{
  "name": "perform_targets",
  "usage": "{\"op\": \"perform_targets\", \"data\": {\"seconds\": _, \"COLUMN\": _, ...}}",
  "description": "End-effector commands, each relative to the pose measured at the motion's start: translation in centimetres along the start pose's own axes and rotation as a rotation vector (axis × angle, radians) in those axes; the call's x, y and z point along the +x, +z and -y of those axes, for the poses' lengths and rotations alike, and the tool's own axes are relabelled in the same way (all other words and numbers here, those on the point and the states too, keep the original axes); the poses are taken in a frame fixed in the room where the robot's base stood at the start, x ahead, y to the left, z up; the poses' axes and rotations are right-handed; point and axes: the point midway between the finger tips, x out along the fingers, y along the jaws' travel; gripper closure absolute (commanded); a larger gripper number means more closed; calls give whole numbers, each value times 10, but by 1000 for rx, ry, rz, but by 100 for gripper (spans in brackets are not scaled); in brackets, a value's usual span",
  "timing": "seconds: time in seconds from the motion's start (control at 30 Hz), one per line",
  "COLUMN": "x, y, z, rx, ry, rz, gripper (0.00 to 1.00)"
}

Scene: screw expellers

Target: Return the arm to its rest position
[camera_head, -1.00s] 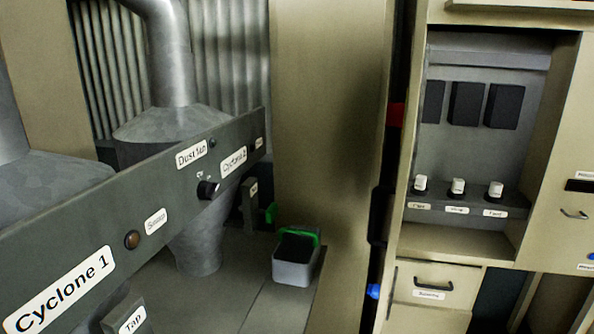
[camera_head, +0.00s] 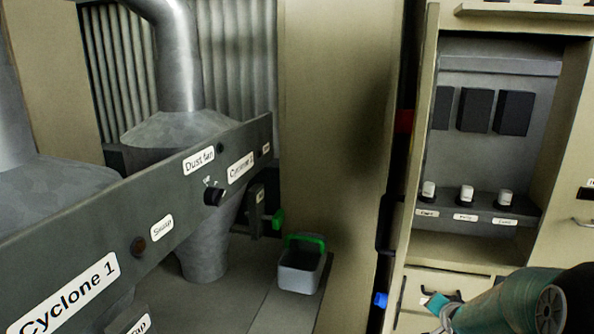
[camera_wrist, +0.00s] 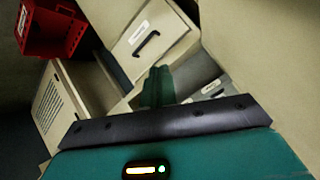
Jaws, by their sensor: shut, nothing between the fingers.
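My arm, teal with a black joint, shows at the lower right of the head view, in front of the cabinet with the switches (camera_head: 415,250). My gripper (camera_wrist: 157,87) shows in the wrist view as narrow teal fingers together beyond a dark bar. It holds nothing. Below and beyond the fingers are a cream drawer front (camera_wrist: 125,45) with a dark handle and a pale box-like cabinet. Whether the fingertips show in the head view is hard to tell.
A red box (camera_wrist: 45,32) is at the upper left of the wrist view. In the head view a panel labelled Cyclone 1 (camera_head: 150,215) crosses the left side. A grey bucket with a green handle (camera_head: 300,275) stands on the floor beside a beige wall panel (camera_head: 335,110).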

Motion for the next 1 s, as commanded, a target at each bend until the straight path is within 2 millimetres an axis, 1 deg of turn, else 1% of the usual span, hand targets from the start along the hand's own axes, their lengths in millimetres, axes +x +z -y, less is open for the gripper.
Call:
{"op": "perform_targets", "data": {"seconds": 0.03, "x": -19, "y": -2, "z": 15, "rx": -50, "ry": 12, "rz": 7, "gripper": 100}}
{"op": "perform_targets", "data": {"seconds": 0.17, "x": -64, "y": 2, "z": 41, "rx": -164, "ry": 55, "rz": 47, "gripper": 100}}
{"op": "perform_targets", "data": {"seconds": 0.2, "x": -79, "y": 4, "z": 48, "rx": -198, "ry": 65, "rz": 59, "gripper": 100}}
{"op": "perform_targets", "data": {"seconds": 0.37, "x": -139, "y": 17, "z": 71, "rx": -321, "ry": 96, "rz": 118, "gripper": 100}}
{"op": "perform_targets", "data": {"seconds": 0.5, "x": -192, "y": 36, "z": 85, "rx": -419, "ry": 104, "rz": 177, "gripper": 100}}
{"op": "perform_targets", "data": {"seconds": 0.57, "x": -215, "y": 45, "z": 89, "rx": -460, "ry": 101, "rz": 205, "gripper": 100}}
{"op": "perform_targets", "data": {"seconds": 0.6, "x": -230, "y": 52, "z": 91, "rx": -486, "ry": 97, "rz": 225, "gripper": 100}}
{"op": "perform_targets", "data": {"seconds": 0.67, "x": -253, "y": 63, "z": 93, "rx": -527, "ry": 88, "rz": 256, "gripper": 100}}
{"op": "perform_targets", "data": {"seconds": 0.7, "x": -268, "y": 71, "z": 94, "rx": -553, "ry": 79, "rz": 277, "gripper": 100}}
{"op": "perform_targets", "data": {"seconds": 0.77, "x": -290, "y": 83, "z": 93, "rx": -592, "ry": 63, "rz": 311, "gripper": 100}}
{"op": "perform_targets", "data": {"seconds": 0.8, "x": -304, "y": 91, "z": 93, "rx": -618, "ry": 50, "rz": 333, "gripper": 100}}
{"op": "perform_targets", "data": {"seconds": 0.9, "x": -336, "y": 112, "z": 89, "rx": -681, "ry": 14, "rz": 387, "gripper": 100}}
{"op": "perform_targets", "data": {"seconds": 1.0, "x": -357, "y": 127, "z": 84, "rx": -726, "ry": -17, "rz": 431, "gripper": 100}}
